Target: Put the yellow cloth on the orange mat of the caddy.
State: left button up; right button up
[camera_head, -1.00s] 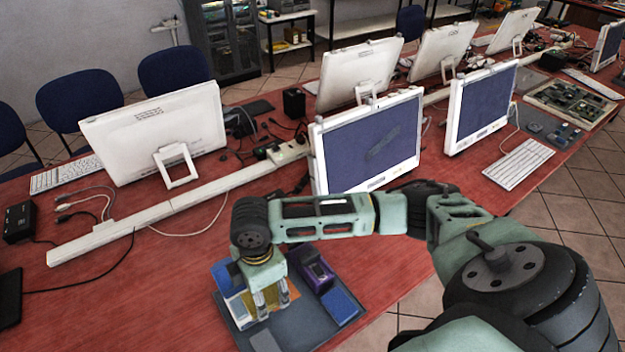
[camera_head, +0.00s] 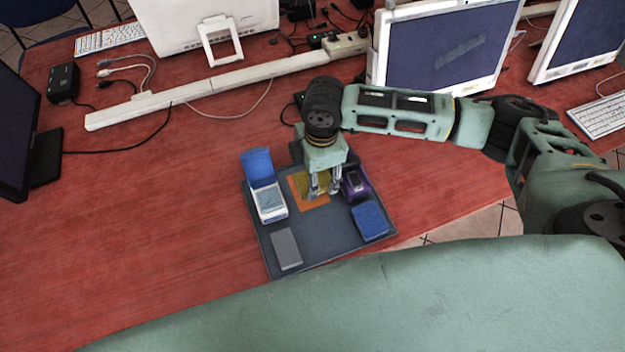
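The caddy (camera_head: 280,262) is a dark grey tray on the red table. Its orange mat (camera_head: 308,202) lies toward the back, partly hidden by my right gripper. The yellow cloth (camera_head: 321,181) shows as a yellow patch over the orange mat, behind and beside the fingers. I cannot tell whether it lies flat on the mat or is lifted. My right gripper (camera_head: 325,192) points down over the mat. Its fingers look a little apart, but whether they pinch the cloth is unclear. My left gripper is out of view.
The caddy also holds a white and blue device with an open lid (camera_head: 269,202), a purple device (camera_head: 355,183), a blue block (camera_head: 370,221) and a grey block (camera_head: 286,248). Cables and a white cable duct (camera_head: 190,94) lie behind. The table left of the caddy is clear.

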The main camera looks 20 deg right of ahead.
jog(key=shift+w+a+f, duration=0.4)
jog(key=shift+w+f, duration=0.05)
jog(key=shift+w, duration=0.1)
jog(key=shift+f+p, duration=0.3)
jog(key=shift+f, duration=1.7)
jog(key=o, duration=1)
jog(key=shift+f, duration=0.15)
jog(key=r, duration=1.2)
jog(key=shift+d+r+b, duration=0.2)
jog(key=shift+d+b, duration=0.05)
jog(key=shift+b, duration=0.1)
